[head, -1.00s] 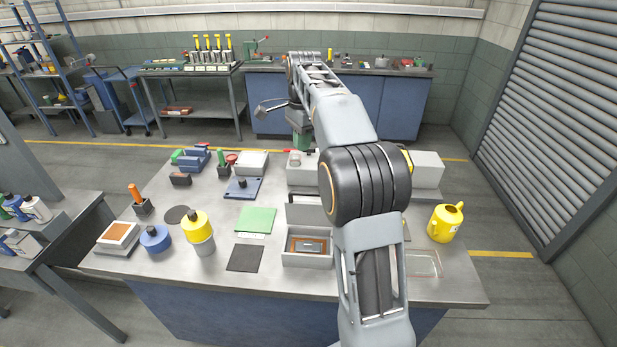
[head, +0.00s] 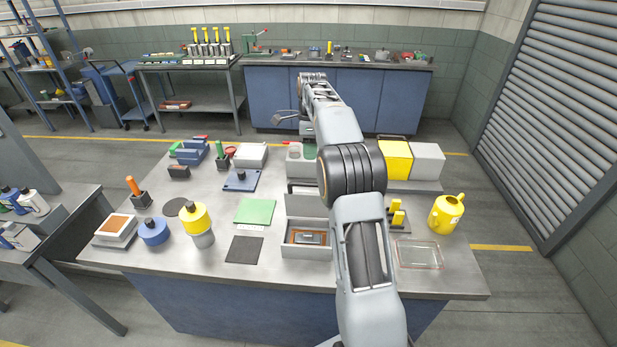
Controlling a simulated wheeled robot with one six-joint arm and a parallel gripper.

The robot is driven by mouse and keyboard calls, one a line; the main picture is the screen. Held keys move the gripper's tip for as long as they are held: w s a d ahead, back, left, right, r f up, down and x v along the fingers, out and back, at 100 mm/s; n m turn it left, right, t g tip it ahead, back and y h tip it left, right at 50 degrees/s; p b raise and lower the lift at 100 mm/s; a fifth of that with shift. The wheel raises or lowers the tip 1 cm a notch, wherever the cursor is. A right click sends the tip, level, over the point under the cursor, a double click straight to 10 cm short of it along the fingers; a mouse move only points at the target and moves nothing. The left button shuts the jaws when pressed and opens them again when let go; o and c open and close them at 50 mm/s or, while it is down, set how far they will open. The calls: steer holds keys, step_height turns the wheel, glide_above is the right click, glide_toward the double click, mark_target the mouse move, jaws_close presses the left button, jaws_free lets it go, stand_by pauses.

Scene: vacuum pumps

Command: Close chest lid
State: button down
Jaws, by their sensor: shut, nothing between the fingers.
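The chest is a small grey open box (head: 303,253) near the front edge of the bench, just left of my arm's base. Its grey lid (head: 304,207) stands raised at the far side, partly covered by my arm on the right. Inside the chest lies a brown-framed item with a dark middle (head: 309,239). My gripper (head: 280,118) is at the far end of my outstretched arm, beyond the lid and above the back of the bench. It appears small, shut and empty, pointing left, and is clear of the chest.
A green pad (head: 255,211) and a dark mat (head: 244,250) lie left of the chest. A yellow-topped container (head: 194,217) stands farther left. A glass tray (head: 419,254) and a yellow can (head: 446,213) are on the right. A yellow box (head: 396,160) stands behind.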

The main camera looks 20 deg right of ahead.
steer(key=s+a+f, duration=0.2)
steer(key=s+f, duration=0.2)
steer(key=shift+a, duration=0.15)
stand_by(0.6)
